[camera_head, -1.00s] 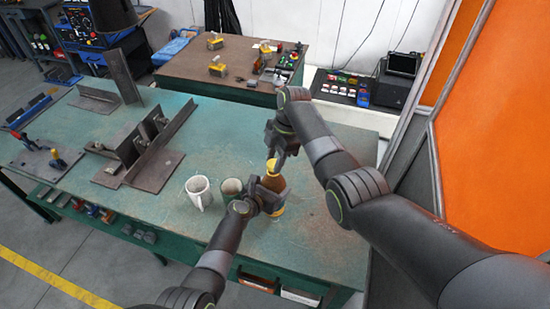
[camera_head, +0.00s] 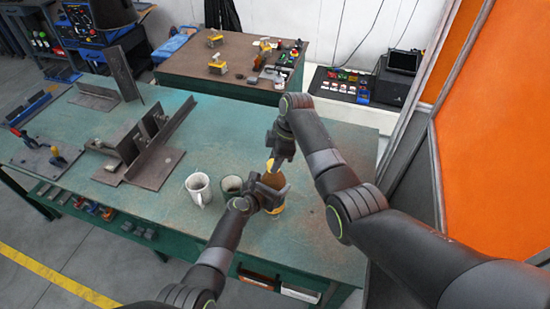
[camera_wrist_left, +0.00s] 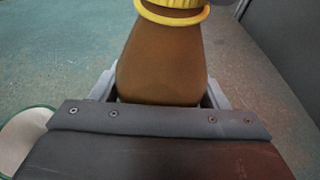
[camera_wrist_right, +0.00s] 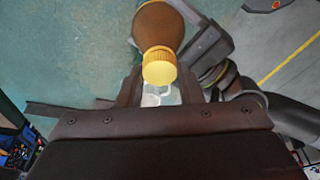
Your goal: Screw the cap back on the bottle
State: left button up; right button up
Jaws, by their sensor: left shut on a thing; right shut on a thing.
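The brown bottle (camera_head: 278,180) stands upright near the front edge of the green table, right of two mugs. My left gripper (camera_head: 268,196) is shut around its body; the left wrist view shows the brown bottle (camera_wrist_left: 162,65) between the fingers. The yellow cap (camera_wrist_right: 159,67) is at the top of the neck, and its ribbed lower part shows above a yellow neck ring (camera_wrist_left: 172,16). My right gripper (camera_head: 277,156) comes from above and is shut on the cap, its fingers partly hiding it in the head view. I cannot tell how tightly the cap is threaded.
A white mug (camera_head: 198,188) and a dark green mug (camera_head: 231,186) stand close left of my left gripper. Welded steel angle pieces (camera_head: 150,150) lie farther left. The green table (camera_head: 225,135) is clear behind the bottle. A brown table (camera_head: 190,65) stands behind.

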jog(key=m+t, duration=0.1)
jog(key=m, duration=0.5)
jog(key=shift+s+a+m+t, duration=0.1)
jog(key=shift+s+m+t, duration=0.1)
jog(key=shift+m+t, duration=0.15)
jog(key=m+t+h, duration=0.1)
jog(key=m, duration=0.3)
jog(key=shift+m, duration=0.35)
jog(key=m+h, duration=0.1)
jog(key=m, duration=0.3)
jog(key=shift+a+m, duration=0.15)
jog(key=shift+m, duration=0.15)
jog(key=m+h, duration=0.1)
jog(key=m, duration=0.4)
jog(key=shift+a+m+t+h, duration=0.1)
jog(key=shift+m+t+h, duration=0.15)
jog(key=shift+m+h, duration=0.15)
jog(key=m, duration=0.3)
jog(key=m+g+h, duration=0.1)
jog(key=m, duration=0.3)
jog(key=shift+w+a+h, duration=0.1)
jog(key=shift+h, duration=0.2)
jog(key=m+g, duration=0.1)
jog(key=m, duration=0.5)
jog(key=shift+w+h, duration=0.1)
jog(key=shift+h, duration=0.3)
jog(key=o, duration=0.9)
